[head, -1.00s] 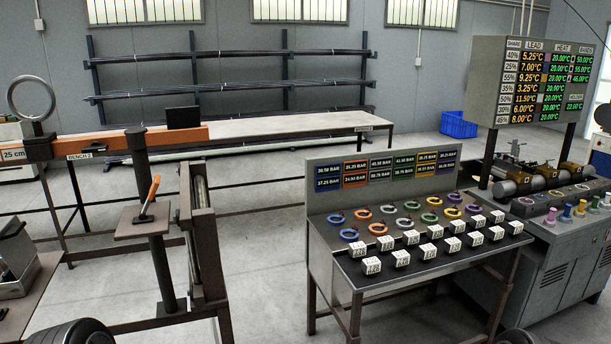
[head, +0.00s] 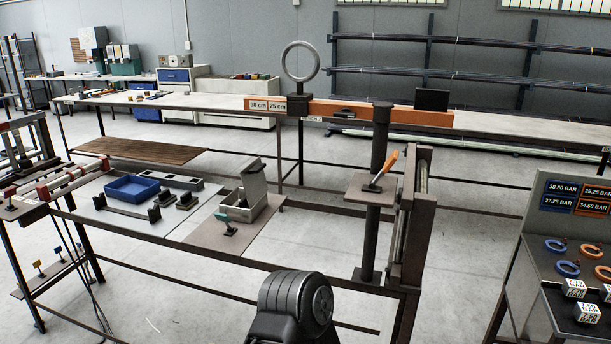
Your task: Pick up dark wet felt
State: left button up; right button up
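I cannot make out a dark wet felt for certain. On the workbench (head: 165,228) at left centre stand a blue tray (head: 128,186), small dark blocks (head: 187,201) and a grey box (head: 243,208) with its lid raised. A small stand with a teal top (head: 226,225) is in front of the box. Any of the dark pieces is too small to name as felt, and the inside of the box is mostly hidden. Neither gripper is in view; only a dark rounded part of my arm shows at the bottom centre.
A table with coloured rings (head: 567,268) is at far right. Floor is open between them.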

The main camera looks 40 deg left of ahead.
aim_at(243, 204)
jog(key=u, duration=1.55)
jog(key=z, duration=0.35)
jog(key=j+z, duration=1)
jog(key=j, duration=0.45)
jog(key=k+j+z, duration=0.1)
jog(key=j, duration=0.35)
jog(key=k+j, duration=0.15)
jog(key=j, duration=0.3)
jog(key=i+z, duration=0.05)
